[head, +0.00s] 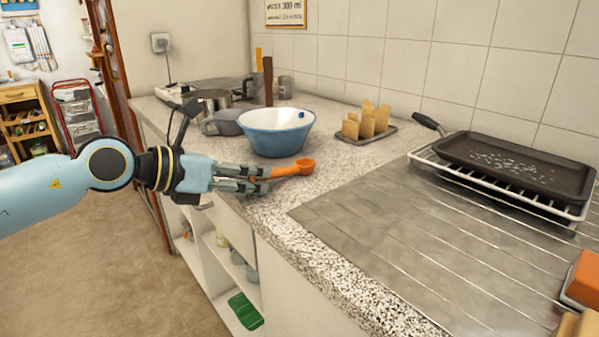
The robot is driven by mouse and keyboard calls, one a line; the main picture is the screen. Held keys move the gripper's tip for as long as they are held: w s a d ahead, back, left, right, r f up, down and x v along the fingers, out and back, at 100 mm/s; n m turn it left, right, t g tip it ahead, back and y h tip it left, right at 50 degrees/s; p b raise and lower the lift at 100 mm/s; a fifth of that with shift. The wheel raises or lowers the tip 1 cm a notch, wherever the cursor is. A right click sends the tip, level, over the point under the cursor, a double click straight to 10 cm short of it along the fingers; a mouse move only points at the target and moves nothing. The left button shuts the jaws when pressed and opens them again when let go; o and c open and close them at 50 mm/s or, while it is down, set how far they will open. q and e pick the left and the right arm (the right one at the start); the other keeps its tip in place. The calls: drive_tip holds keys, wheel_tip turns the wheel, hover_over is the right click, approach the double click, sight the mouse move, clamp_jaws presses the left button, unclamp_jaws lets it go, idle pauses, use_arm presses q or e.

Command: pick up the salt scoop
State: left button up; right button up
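The salt scoop (294,170) is small and orange, with a round bowl at its right end. It is at the front part of the speckled counter (330,172), just in front of a blue bowl (276,132). My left gripper (265,179) comes in from the left, and its fingers lie on either side of the scoop's handle end, which they partly hide. I cannot tell whether the fingers press on the handle, or whether the scoop is raised off the counter. My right gripper is not in view.
Behind the blue bowl stand a metal saucepan (213,101) and a grey mug (285,86). A toast rack (366,122) stands at the back. A dark pan (515,164) sits on a wire rack to the right. The drainboard (400,235) is mostly clear. Open shelves lie below the counter.

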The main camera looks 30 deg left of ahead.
use_arm(q)
clamp_jaws()
drive_tip(key=shift+r, duration=0.1)
drive_tip(key=shift+r, duration=0.2)
wheel_tip(320, 180, up, 4)
drive_tip(key=shift+f+p, duration=0.25)
drive_tip(key=shift+p, duration=0.8)
drive_tip(key=s+d+r+p, duration=0.1)
drive_tip(key=s+r+p, duration=0.6)
drive_tip(key=s+p, duration=0.4)
drive_tip(key=shift+s+d+p, duration=0.3)
drive_tip(key=shift+p, duration=0.45)
drive_tip(key=shift+f, duration=0.1)
